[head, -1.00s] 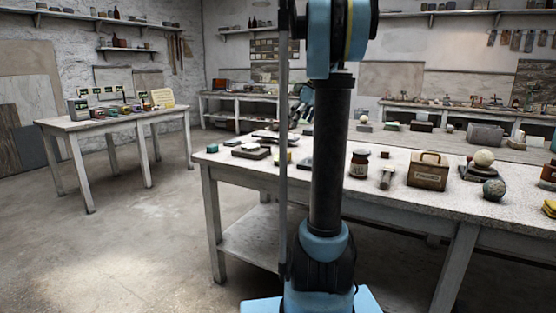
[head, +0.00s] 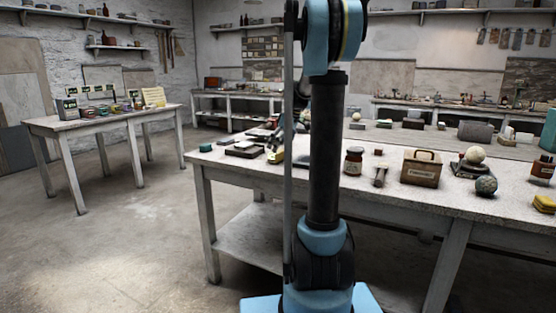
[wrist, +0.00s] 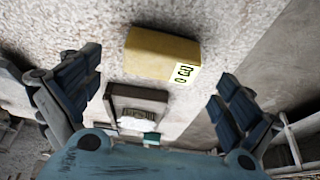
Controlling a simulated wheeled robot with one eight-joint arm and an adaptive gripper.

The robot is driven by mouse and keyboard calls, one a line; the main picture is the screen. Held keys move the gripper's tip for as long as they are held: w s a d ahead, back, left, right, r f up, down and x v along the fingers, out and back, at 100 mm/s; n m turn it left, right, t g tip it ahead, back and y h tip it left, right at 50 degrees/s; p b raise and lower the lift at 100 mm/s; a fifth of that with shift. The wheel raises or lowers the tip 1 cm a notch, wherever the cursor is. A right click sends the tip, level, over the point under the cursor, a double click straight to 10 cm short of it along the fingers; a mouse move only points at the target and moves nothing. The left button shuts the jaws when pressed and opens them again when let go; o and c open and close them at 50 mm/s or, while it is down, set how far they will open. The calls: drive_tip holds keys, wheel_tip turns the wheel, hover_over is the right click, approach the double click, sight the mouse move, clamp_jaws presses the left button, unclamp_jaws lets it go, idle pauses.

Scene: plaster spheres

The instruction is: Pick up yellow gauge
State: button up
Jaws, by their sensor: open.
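The yellow gauge (wrist: 160,54) is a yellow block with a pale label bearing dark marks on its right end. It lies on the speckled tabletop in the wrist view. In the head view it is a small yellow patch (head: 276,157) near the table's left end, left of my arm. My gripper (wrist: 157,82) is open. Its two dark fingers stand apart at left and right, with the gauge ahead between them and nothing held. I cannot tell the exact gap to the gauge. In the head view my arm largely hides the gripper.
A dark framed block (wrist: 138,107) lies close to the gauge. A side table (head: 100,122) stands at left, with open floor between.

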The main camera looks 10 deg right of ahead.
sight(277, 153)
drive_tip(key=shift+x, duration=2.2)
drive_tip(key=c, duration=1.3)
